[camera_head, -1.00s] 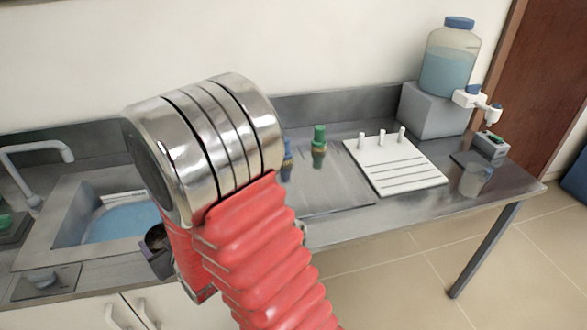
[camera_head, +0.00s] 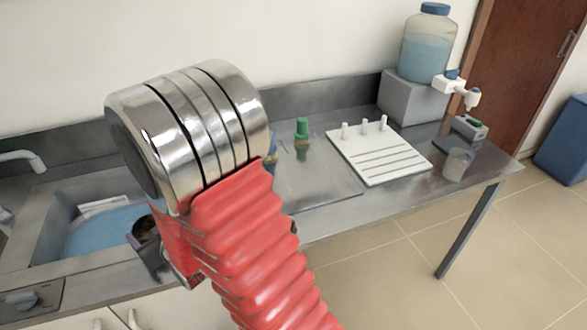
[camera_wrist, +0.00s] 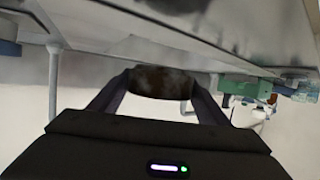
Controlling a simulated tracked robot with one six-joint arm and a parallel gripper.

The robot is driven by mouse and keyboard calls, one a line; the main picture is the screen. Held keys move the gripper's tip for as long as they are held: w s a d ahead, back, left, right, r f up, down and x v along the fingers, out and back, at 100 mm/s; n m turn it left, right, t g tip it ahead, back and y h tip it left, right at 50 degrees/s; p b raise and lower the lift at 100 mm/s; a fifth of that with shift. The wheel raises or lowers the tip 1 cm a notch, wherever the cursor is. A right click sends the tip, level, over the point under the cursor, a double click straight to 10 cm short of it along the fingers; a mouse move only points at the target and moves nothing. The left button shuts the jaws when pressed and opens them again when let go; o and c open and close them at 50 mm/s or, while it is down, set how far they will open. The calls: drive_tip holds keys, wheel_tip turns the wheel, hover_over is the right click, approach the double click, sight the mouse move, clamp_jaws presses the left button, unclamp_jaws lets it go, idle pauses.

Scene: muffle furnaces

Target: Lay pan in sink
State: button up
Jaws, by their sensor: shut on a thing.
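The sink (camera_head: 48,222) is a grey metal basin with blue water, at the left of the head view. My gripper (camera_wrist: 162,84) is shut on a dark brown, rounded thing, apparently the pan (camera_wrist: 165,80), held between its two black fingers in the wrist view. In the head view the gripper end shows only partly behind my red arm, at the front right of the sink, with a small brownish part of the pan (camera_head: 144,228) visible. Most of the pan is hidden. I cannot tell whether it overlaps the basin.
A white faucet (camera_head: 22,158) stands behind the sink. To the right on the counter are a green-capped bottle (camera_head: 302,140), a white pegged board (camera_head: 378,153), a beaker (camera_head: 456,163) and a large water jar (camera_head: 428,45) on a grey block. The floor at the right front is clear.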

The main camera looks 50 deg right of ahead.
drive_tip(key=d, duration=0.4)
drive_tip(key=d+r+m+h, duration=0.1)
drive_tip(key=d, duration=0.4)
drive_tip(key=d+r+h, duration=0.1)
drive_tip(key=d, duration=0.3)
drive_tip(key=shift+w+d+r+m, duration=0.1)
drive_tip(key=shift+w+d+m, duration=0.1)
drive_tip(key=shift+w+m, duration=0.1)
drive_tip(key=shift+m+g+h, duration=0.3)
drive_tip(key=shift+m+h, duration=0.4)
drive_tip(key=shift+h, duration=0.1)
drive_tip(key=d, duration=0.3)
drive_tip(key=s+d+r, duration=0.1)
drive_tip(key=d, duration=0.3)
drive_tip(key=s+d, duration=0.1)
drive_tip(key=d, duration=0.3)
drive_tip(key=shift+s+r, duration=0.2)
drive_tip(key=shift+r, duration=0.1)
drive_tip(key=s+d+r+m+h, duration=0.15)
drive_tip(key=s+d, duration=0.35)
drive_tip(key=d, duration=0.6)
drive_tip(key=r+m+g+h, duration=0.1)
drive_tip(key=h, duration=0.1)
hover_over(296, 180)
drive_tip(key=shift+r, duration=0.15)
drive_tip(key=shift+f, duration=2.95)
drive_tip(key=shift+a+f, duration=0.1)
drive_tip(key=shift+f, duration=1.95)
